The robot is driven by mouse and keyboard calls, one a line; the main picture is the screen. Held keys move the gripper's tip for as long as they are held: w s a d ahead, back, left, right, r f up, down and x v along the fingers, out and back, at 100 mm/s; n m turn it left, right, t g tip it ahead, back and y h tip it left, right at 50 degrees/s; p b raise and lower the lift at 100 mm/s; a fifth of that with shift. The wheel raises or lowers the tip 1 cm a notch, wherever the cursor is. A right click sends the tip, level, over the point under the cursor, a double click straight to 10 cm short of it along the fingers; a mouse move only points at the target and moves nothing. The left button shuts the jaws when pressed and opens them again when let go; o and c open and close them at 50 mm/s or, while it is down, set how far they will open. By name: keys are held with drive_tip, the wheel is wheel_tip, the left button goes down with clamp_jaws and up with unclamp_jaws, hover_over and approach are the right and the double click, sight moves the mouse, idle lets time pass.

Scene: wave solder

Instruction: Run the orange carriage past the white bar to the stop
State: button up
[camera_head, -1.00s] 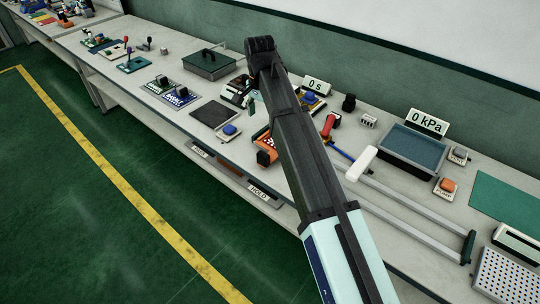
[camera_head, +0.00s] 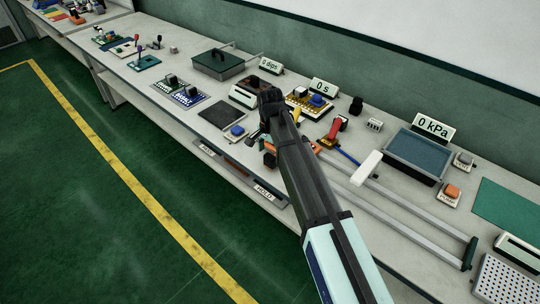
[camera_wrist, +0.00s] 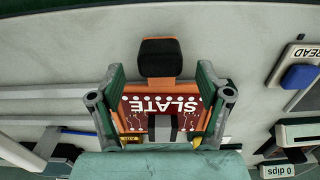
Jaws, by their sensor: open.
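The orange carriage shows in the wrist view (camera_wrist: 178,84), with a dark red board marked SLATE (camera_wrist: 158,106) and a black knob (camera_wrist: 160,57) on its near side. My gripper (camera_wrist: 162,92) is open, with one finger at each side of the carriage; I cannot tell if they touch it. In the head view my gripper (camera_head: 264,128) is low over the carriage, and my arm hides most of it. The white bar (camera_head: 367,168) lies across the two grey rails, right of the carriage. A dark green end piece (camera_head: 469,253), apparently the stop, closes the rails' far right end.
A red lever (camera_head: 334,128) stands behind the rails. A blue tray (camera_head: 416,151) and an orange button (camera_head: 451,191) are behind the white bar. A blue button (camera_head: 237,130) is left of my gripper. The rails right of the white bar look clear.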

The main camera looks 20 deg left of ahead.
drive_tip(key=shift+f, duration=1.45)
clamp_jaws()
